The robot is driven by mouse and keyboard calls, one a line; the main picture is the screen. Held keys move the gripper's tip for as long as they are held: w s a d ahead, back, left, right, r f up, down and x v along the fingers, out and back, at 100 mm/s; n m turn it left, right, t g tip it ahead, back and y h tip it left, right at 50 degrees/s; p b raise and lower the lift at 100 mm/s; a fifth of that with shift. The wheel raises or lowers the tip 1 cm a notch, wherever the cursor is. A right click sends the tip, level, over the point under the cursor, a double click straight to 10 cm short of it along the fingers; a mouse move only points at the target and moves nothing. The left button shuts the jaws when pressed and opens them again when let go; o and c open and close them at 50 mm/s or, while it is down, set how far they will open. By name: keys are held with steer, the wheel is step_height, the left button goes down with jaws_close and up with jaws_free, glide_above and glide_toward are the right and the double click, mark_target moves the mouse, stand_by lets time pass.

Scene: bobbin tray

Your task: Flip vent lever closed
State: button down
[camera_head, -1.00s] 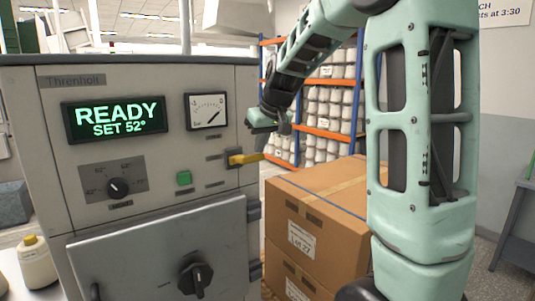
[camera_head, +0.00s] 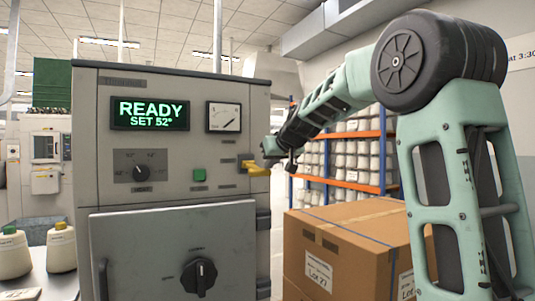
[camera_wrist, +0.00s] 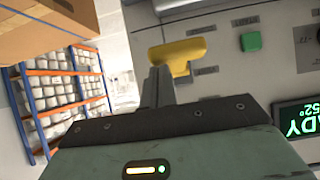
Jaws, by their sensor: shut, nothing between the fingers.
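The yellow vent lever (camera_head: 257,169) is on the right side of the grey machine's front panel and points to the right. In the wrist view the yellow lever (camera_wrist: 180,54) lies just beyond my fingertips. My gripper (camera_head: 273,156) is shut and empty, close beside the lever's right end. In the wrist view the closed grey fingers of my gripper (camera_wrist: 158,72) overlap the lever's near edge. I cannot tell whether they touch it.
The panel has a green button (camera_head: 199,175), a round dial (camera_head: 139,173), a gauge (camera_head: 224,117) and a lit display (camera_head: 150,115) reading READY SET 52°. Cardboard boxes (camera_head: 345,250) stand right of the machine, below my arm. Shelving (camera_head: 345,160) is behind.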

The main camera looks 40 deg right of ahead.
mark_target(269, 175)
steer(key=shift+f+t+h+b, duration=0.3)
steer(key=shift+f+t+b, duration=1.15)
steer(key=shift+b, duration=3.4)
steer(key=f+t+b, duration=0.1)
steer(key=b, duration=0.5)
steer(key=f+b, duration=0.2)
steer(key=b, duration=0.4)
steer(key=shift+w+d+f+t, duration=0.1)
steer(key=shift+w+f+t, duration=0.1)
steer(key=shift+w+t, duration=0.15)
steer(key=shift+b, duration=0.45)
steer(key=shift+w+f, duration=0.1)
steer(key=shift+f, duration=0.2)
steer(key=shift+r, duration=0.1)
